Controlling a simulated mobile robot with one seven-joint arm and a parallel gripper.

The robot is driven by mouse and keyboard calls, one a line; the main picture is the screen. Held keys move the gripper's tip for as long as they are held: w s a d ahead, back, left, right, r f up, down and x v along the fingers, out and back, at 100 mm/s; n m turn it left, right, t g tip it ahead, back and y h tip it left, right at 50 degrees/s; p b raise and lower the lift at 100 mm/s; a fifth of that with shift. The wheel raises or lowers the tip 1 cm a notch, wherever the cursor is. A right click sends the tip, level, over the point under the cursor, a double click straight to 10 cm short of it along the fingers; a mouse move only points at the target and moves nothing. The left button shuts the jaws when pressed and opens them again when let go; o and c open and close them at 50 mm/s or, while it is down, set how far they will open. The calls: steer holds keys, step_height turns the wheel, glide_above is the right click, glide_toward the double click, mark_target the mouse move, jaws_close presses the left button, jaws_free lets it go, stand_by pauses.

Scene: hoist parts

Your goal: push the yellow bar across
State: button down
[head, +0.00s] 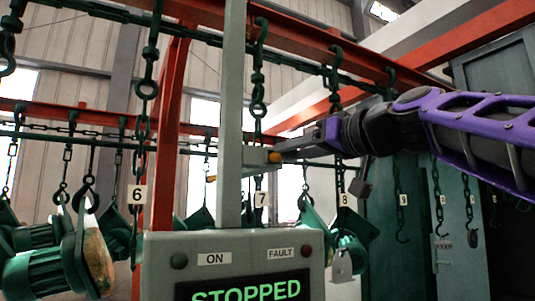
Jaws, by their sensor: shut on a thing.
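The yellow bar shows as a small orange-yellow end (275,157) on the right side of a grey housing on an upright post. Another small orange-yellow end sticks out on the housing's left side. The middle of the bar is hidden by the housing. My gripper (287,153) comes in from the right with its fingertips at the right end of the bar, shut on it. Its exact contact is small and hard to make out.
A control box (235,262) with a "STOPPED" display stands below the post. Hooks, chains and green hoist parts (45,270) hang around. A green cabinet (395,230) stands at the right.

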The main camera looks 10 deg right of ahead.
steer(key=shift+c, duration=2.3)
jaws_free()
steer(key=shift+w+a, duration=0.1)
steer(key=shift+w, duration=0.15)
steer(key=shift+s, duration=0.1)
steer(key=v, duration=1.7)
steer(key=shift+s+b, duration=0.15)
steer(key=shift+b, duration=0.3)
